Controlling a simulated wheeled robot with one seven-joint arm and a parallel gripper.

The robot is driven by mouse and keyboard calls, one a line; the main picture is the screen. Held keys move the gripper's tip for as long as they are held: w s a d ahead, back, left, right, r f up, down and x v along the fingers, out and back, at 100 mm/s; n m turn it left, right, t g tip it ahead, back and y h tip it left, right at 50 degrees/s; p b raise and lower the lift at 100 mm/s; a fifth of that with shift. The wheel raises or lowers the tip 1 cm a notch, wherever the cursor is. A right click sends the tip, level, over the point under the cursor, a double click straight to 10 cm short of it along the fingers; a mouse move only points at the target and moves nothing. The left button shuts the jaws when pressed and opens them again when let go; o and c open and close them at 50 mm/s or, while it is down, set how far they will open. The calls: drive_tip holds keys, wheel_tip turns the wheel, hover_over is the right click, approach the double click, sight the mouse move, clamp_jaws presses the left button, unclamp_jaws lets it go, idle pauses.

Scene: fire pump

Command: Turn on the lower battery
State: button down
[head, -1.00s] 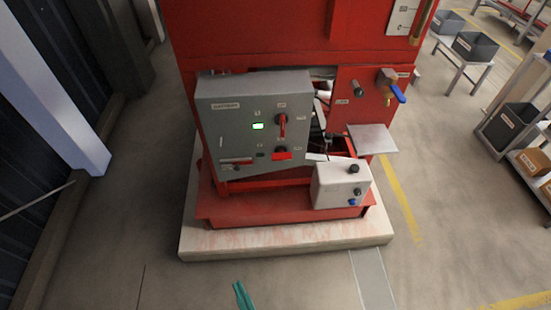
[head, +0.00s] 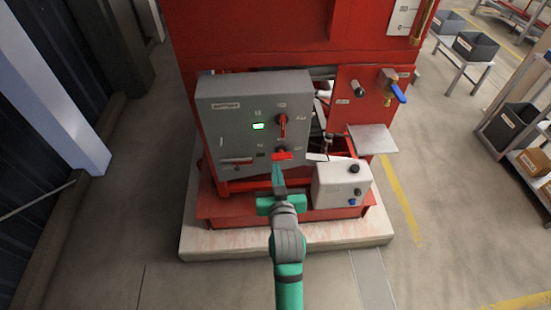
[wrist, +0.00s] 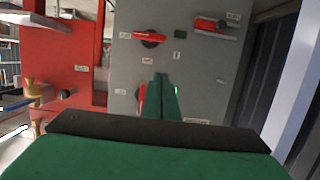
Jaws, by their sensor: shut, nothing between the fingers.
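A grey battery box (head: 215,135) is mounted on the front of the red pump unit. Its lower red switch (head: 283,156) has its handle lying level, and the small indicator beside it is dark. The upper red switch (head: 283,124) has its handle upright, next to a lit green indicator (head: 258,126). My gripper (head: 278,167) is shut and empty, its tips just below the lower switch in the head view; contact cannot be told. The wrist view is turned over: the lower switch (wrist: 149,38) shows above my gripper (wrist: 163,80), and the upper switch (wrist: 142,98) is left of the fingers.
A red lever (head: 236,162) sits at the box's lower left. A white box (head: 330,187) with knobs juts out at the right, close to my arm. A metal shelf plate (head: 372,139) and a blue-handled valve (head: 397,92) stick out further right. The floor in front is open.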

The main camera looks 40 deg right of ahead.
drive_tip(key=shift+w+d+r, duration=0.1)
drive_tip(key=shift+d+r, duration=0.2)
drive_tip(key=shift+d, duration=0.2)
drive_tip(key=shift+w, duration=0.1)
hover_over(275, 159)
drive_tip(key=s+a, duration=0.1)
drive_tip(key=s, duration=0.1)
wheel_tip(275, 159, down, 2)
drive_tip(key=f, duration=0.3)
drive_tip(key=shift+w+d+f, duration=0.1)
drive_tip(key=shift+w+d, duration=0.05)
drive_tip(key=shift+w, duration=0.15)
drive_tip(key=shift+f, duration=0.6)
